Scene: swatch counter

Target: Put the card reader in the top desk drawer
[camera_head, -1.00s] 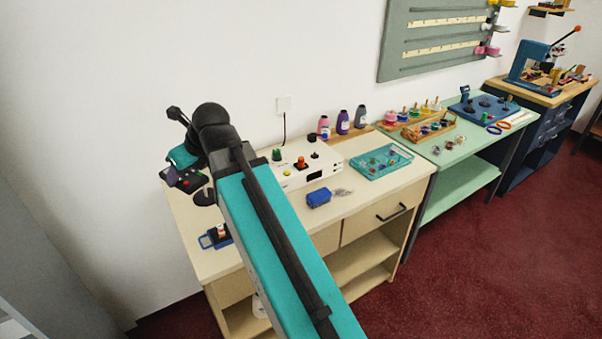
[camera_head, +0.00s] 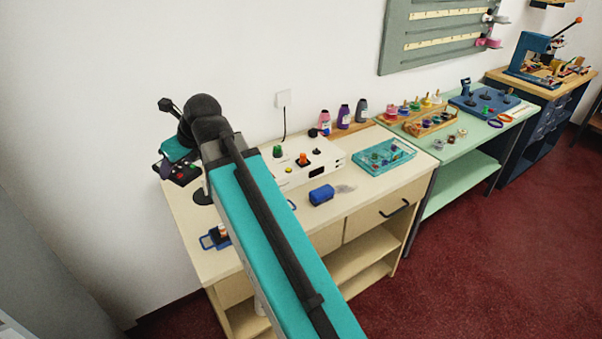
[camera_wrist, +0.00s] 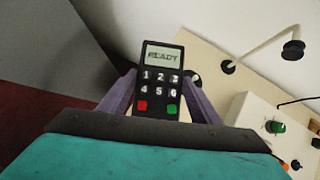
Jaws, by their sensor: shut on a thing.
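The card reader (camera_wrist: 160,82) is black with a grey screen reading READY, number keys, and a red and a green key. My gripper (camera_wrist: 160,98) is shut on it, with a purple finger on each side in the wrist view. In the head view, the card reader (camera_head: 184,172) shows at the far left end of the desk, by my gripper (camera_head: 172,164). The desk's drawer front (camera_head: 385,214) on the right has a dark handle and looks closed. My arm hides much of the other drawer fronts to the left.
A white control box (camera_head: 318,165) with coloured knobs stands on the desk (camera_head: 372,188). A blue holder (camera_head: 208,242) sits near the front left edge.

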